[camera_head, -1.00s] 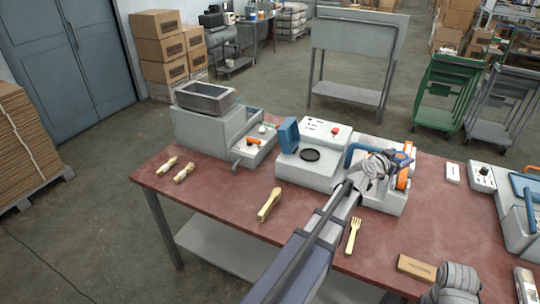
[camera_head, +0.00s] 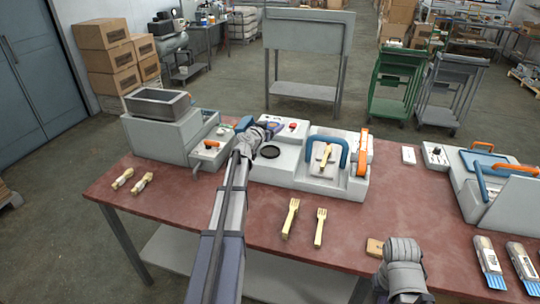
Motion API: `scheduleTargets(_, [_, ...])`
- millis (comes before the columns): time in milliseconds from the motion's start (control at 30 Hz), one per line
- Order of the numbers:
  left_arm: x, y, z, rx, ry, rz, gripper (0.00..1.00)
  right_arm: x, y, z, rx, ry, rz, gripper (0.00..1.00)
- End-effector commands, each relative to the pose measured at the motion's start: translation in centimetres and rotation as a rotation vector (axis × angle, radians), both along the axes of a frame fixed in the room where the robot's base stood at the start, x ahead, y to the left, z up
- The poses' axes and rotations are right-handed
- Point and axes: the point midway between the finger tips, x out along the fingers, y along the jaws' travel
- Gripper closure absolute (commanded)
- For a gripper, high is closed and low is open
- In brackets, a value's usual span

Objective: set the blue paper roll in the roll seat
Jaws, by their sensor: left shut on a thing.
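My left gripper (camera_head: 268,130) is shut on a small dark blue-purple thing (camera_head: 272,126). It appears to be the blue paper roll, though the gripper covers much of it. The gripper is over the left block of the grey press (camera_head: 285,172), behind a round black pad (camera_head: 270,152). A blue upright part (camera_head: 244,123) is just left of the gripper, partly hidden. I cannot tell clearly which part is the roll seat; an orange upright band (camera_head: 362,152) stands at the press's right end. My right gripper (camera_head: 402,268) is at the lower right, its fingers not distinguishable.
A wooden fork lies in the press (camera_head: 326,154) beside a blue handle (camera_head: 343,152). A grey bin unit (camera_head: 160,130) is left and another machine (camera_head: 500,190) right.

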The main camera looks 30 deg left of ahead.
Motion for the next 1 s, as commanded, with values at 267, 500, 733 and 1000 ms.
scheduleTargets(267, [-0.1,0.9,-0.4,0.000,0.000,0.007,0.81,0.0,0.0,-0.4,0.000,0.000,0.000,1.00])
scheduleTargets(500, [-0.1,0.8,-3.3,0.000,0.000,0.007,0.81,0.0,0.0,-3.4,0.000,0.000,0.000,1.00])
scheduleTargets(733, [-0.1,0.8,-6.4,0.000,0.000,0.007,0.81,0.0,0.0,-6.4,0.000,0.000,0.000,1.00])
scheduleTargets(1000, [-0.1,0.8,-6.7,0.000,0.000,0.007,0.81,0.0,0.0,-6.7,0.000,0.000,0.001,1.00])
